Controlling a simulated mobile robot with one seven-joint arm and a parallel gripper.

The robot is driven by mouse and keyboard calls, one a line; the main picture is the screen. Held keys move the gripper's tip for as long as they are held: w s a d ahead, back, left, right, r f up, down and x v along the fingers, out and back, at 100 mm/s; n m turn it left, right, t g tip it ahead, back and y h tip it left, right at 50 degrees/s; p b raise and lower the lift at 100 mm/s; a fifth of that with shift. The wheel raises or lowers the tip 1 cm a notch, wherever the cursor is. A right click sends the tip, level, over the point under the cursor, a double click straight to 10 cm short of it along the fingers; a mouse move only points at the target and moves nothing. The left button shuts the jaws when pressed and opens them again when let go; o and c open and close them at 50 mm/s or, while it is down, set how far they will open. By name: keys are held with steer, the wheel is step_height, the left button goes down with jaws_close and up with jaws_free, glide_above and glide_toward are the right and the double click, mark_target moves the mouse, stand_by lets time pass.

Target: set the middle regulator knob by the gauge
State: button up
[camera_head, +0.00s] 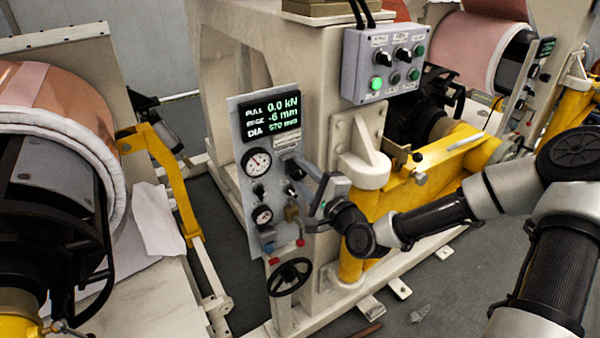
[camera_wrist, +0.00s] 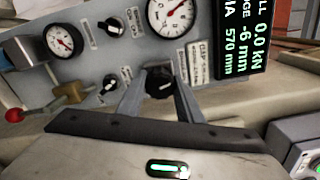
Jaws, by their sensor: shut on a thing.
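My gripper (camera_wrist: 158,90) is shut on a black knob (camera_wrist: 159,81) with a white pointer mark, with one finger on either side. This knob sits beside the larger round white gauge (camera_wrist: 170,13), whose top is cut off in the wrist view. The larger gauge (camera_head: 258,162) shows there below the display (camera_head: 270,115), which reads 0.0 kN, -6 mm and 570 mm.
Two other black knobs (camera_wrist: 113,27) (camera_wrist: 110,86) and a smaller gauge (camera_wrist: 64,40) are near my fingers. A red-tipped lever (camera_wrist: 14,115) and brass padlock (camera_wrist: 70,95) stick out. A handwheel (camera_head: 290,277) is below; a button box (camera_head: 385,65) and yellow arm (camera_head: 430,170) stand right.

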steer(key=o, duration=1)
steer(key=shift+o, duration=0.2)
steer(key=shift+s, duration=0.15)
steer(key=p+v, duration=0.7)
steer(key=v, duration=1)
steer(key=shift+d, duration=0.15)
